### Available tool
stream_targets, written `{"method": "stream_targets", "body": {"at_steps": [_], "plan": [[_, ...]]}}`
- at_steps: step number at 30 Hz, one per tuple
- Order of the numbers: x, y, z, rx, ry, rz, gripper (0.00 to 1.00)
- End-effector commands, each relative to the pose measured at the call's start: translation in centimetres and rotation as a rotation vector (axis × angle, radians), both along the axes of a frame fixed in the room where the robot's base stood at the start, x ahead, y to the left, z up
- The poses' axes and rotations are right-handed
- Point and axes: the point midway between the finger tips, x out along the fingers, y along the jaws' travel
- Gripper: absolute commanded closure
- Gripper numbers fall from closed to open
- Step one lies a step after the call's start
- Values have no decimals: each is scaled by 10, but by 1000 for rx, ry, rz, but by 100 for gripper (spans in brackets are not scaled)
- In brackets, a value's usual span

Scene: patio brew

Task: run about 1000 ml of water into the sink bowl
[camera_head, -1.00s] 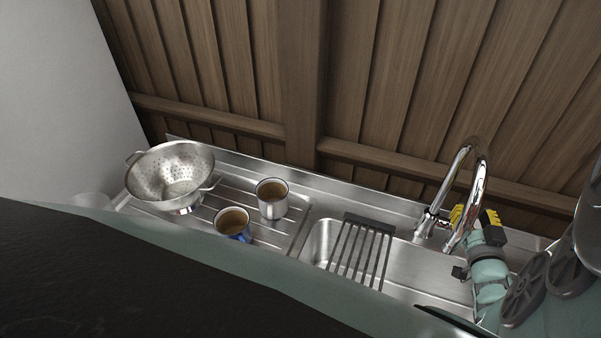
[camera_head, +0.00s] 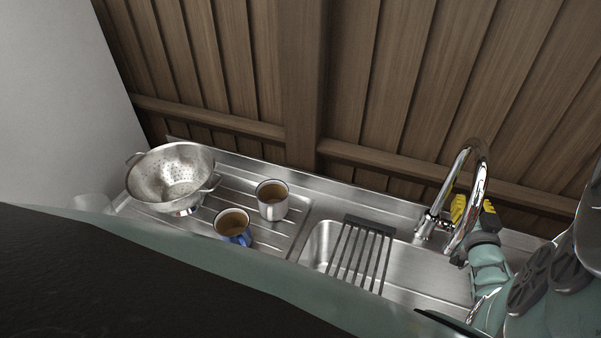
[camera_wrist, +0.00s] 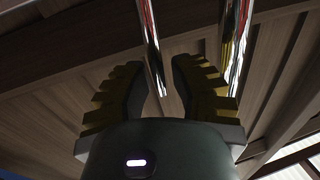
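The chrome tap (camera_head: 480,180) stands at the back edge of the sink, its tall curved spout arching to the right. No water stream is visible. In the wrist view my gripper (camera_wrist: 160,75) is open, with a thin chrome tap part (camera_wrist: 151,55) between the fingertips, apparently untouched. A second chrome length (camera_wrist: 235,50) passes by the right finger.
A dark slatted rack (camera_head: 361,255) lies across the bowl's left part. The wooden wall (camera_head: 300,80) is close behind. A dark surface (camera_head: 100,270) fills the lower left.

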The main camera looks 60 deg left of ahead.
Motion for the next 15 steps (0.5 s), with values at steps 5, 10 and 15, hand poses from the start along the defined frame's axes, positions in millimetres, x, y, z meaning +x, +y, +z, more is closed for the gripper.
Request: {"method": "stream_targets", "body": {"at_steps": [5, 10, 15], "plan": [[0, 0, 0, 0, 0, -1, 97], [0, 0, 0, 0, 0, -1, 100], [0, 0, 0, 0, 0, -1, 100]]}}
